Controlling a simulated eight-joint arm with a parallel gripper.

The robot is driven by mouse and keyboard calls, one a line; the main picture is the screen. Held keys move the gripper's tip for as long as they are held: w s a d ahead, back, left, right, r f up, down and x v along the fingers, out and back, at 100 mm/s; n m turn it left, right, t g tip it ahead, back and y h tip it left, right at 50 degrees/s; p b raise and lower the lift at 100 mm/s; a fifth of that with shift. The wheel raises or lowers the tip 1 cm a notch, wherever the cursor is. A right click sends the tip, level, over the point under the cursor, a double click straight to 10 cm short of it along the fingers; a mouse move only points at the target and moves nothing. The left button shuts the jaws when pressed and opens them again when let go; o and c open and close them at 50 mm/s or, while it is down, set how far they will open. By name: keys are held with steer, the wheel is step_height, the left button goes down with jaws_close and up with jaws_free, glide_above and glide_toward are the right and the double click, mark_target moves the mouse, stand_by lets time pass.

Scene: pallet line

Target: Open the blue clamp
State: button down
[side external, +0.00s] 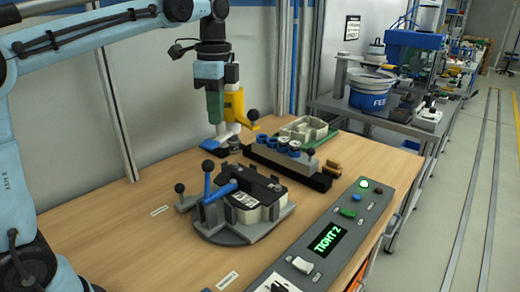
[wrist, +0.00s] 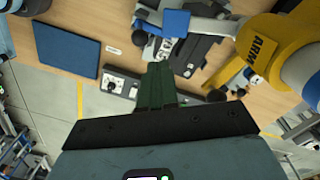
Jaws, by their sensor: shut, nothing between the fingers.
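The blue clamp (side external: 207,182) is on a round grey fixture (side external: 223,237) on the wooden table, its blue lever standing upright beside a shorter blue bar. A black-and-white part (side external: 252,201) sits in the fixture. My gripper (side external: 215,118) has green fingers pressed together, empty, pointing down above and behind the clamp, clear of it. In the wrist view the shut fingers (wrist: 157,72) are at centre. A blue square piece (wrist: 176,23) shows beyond them over the fixture area; I cannot tell whether it belongs to the clamp.
A yellow unit (side external: 234,103) with a black-knobbed lever stands close behind my gripper. A black rack (side external: 286,170) of blue-topped cylinders and a tray (side external: 305,130) are to the right. The control panel (side external: 345,215) at front right displays "TIGHT 2". The table's left front is clear.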

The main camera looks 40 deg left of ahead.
mark_target(213, 147)
steer(key=shift+s+a+f+m+g+h, duration=0.15)
steer(key=shift+f+m+g, duration=0.5)
steer(key=shift+f, duration=0.75)
steer(key=shift+d+f+m+g+h, duration=0.1)
steer(key=shift+f+m+g, duration=0.25)
steer(key=shift+f+m, duration=0.85)
steer(key=shift+s+a+f+m+g+h, duration=0.15)
steer(key=shift+f+m+g, duration=0.4)
steer(key=shift+f, duration=1.1)
steer(key=shift+d+r, duration=0.1)
steer(key=shift+s+r+t, duration=0.1)
steer(key=shift+s+t, duration=0.15)
steer(key=shift+t, duration=0.4)
steer(key=shift+s+t, duration=0.15)
steer(key=shift+t, duration=0.15)
